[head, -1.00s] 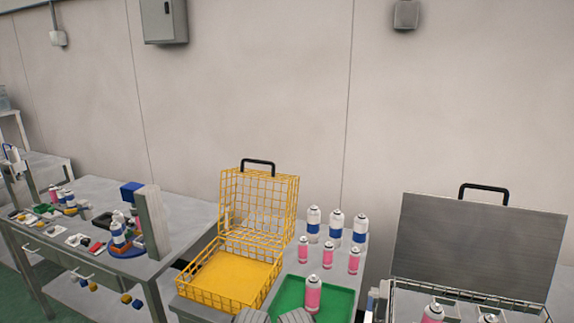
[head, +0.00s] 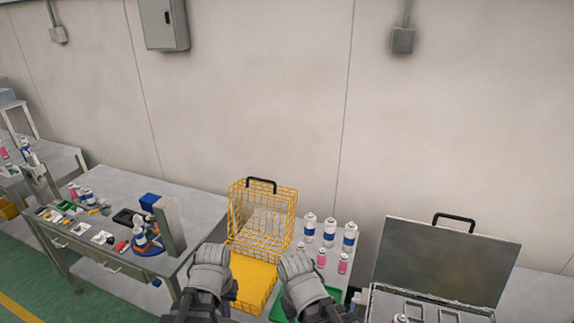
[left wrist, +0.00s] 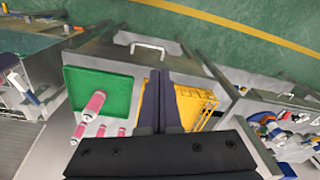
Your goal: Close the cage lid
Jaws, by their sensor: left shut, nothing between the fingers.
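The yellow wire cage (head: 250,285) stands on the table with its lid (head: 263,212) raised upright at the back, a black handle (head: 261,181) on the lid's top edge. My left gripper (head: 211,262) is at the cage's left side, in front of the lid and apart from it. It is shut and empty. In the left wrist view its fingers (left wrist: 160,95) are together, with part of the yellow cage (left wrist: 197,106) beside them. My right gripper (head: 295,268) is at the cage's right side; its jaw state is unclear. My grippers and arms hide parts of the cage's front and sides.
A green tray (left wrist: 98,92) with a pink can lies beside the cage. Several pink and blue-white cans (head: 329,230) stand right of the cage. A metal case (head: 445,263) with its lid up is further right. A cluttered workbench (head: 105,272) is at left.

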